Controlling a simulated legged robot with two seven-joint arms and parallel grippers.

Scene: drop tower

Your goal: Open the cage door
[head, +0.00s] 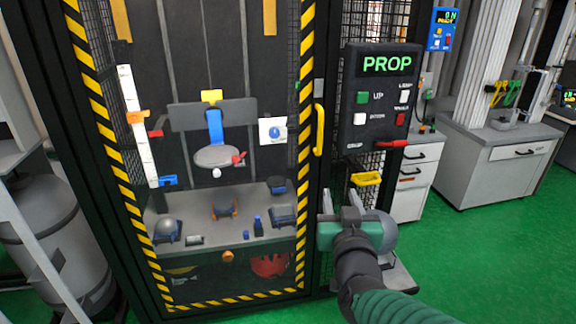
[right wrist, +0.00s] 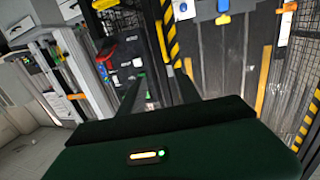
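The cage door (head: 303,165) has a yellow-and-black striped border and a clear pane, and it looks shut. Its yellow vertical handle (head: 319,130) is on the right side of the door frame. My right gripper (head: 341,200) is below and to the right of the handle, apart from it. Its two fingers point up toward the cage with a gap between them, and nothing shows in the gap. The striped border (right wrist: 168,35) also shows in the right wrist view, beyond the fingers. My left gripper is in neither view.
A black control box (head: 381,98) with a green PROP display and a red lever (head: 391,143) is right of the door. A yellow bracket (head: 366,179) is below it. A grey tank (head: 62,235) stands left. Green floor (head: 470,250) is clear at right.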

